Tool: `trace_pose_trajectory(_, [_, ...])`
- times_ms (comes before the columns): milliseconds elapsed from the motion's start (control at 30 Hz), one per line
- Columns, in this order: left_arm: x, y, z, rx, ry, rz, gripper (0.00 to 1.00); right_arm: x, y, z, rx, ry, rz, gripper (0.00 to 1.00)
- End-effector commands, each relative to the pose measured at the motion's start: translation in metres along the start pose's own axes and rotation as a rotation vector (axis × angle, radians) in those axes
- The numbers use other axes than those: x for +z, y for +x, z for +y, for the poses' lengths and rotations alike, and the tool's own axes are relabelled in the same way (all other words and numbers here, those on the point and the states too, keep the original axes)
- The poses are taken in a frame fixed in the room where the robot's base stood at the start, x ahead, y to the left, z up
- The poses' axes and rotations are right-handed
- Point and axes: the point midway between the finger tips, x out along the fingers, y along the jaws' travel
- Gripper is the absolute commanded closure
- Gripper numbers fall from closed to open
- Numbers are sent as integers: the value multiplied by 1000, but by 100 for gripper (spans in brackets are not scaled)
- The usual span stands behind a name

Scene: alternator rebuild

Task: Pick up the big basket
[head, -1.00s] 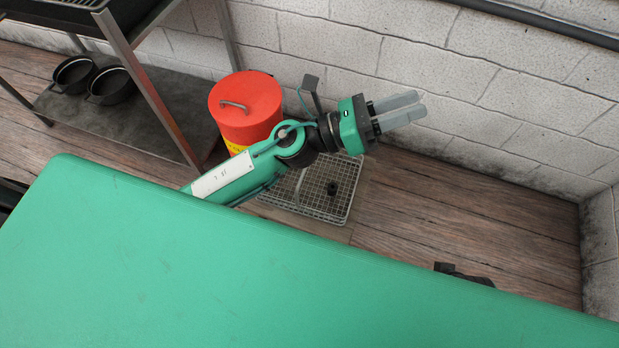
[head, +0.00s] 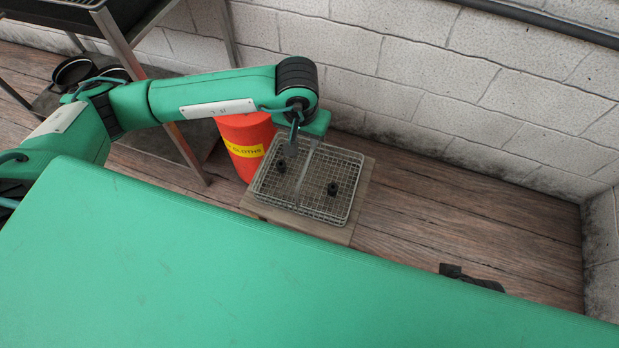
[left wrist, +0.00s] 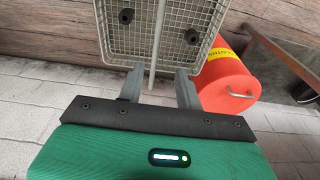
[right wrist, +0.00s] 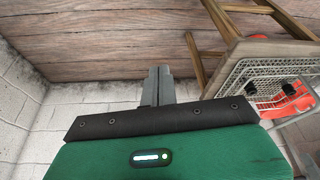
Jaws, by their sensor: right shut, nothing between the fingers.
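My right gripper (right wrist: 158,70) is shut and empty, away from the basket.
The wooden stool (head: 365,190) stands on a plank floor near a block wall. A red canister (head: 240,130) stands close left of the basket. A metal rack with black pots (head: 72,72) is farther left.

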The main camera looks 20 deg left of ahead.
Motion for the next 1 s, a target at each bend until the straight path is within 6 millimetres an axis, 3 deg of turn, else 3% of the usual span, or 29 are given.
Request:
trace_pose_trajectory(300, [1,62,1,0,-1,-5,65,0,-7,0,1,0,9,100])
trace_pose_trajectory(567, [0,82,2,2,-2,-4,65,-1,-10,0,1,0,10,100])
trace_pose_trajectory(833, [-6,120,7,2,-2,-6,65,0,-10,0,1,-1,11,100])
trace_pose_trajectory(1000, [-7,131,7,3,-2,-4,65,-3,-16,0,1,-1,22,100])
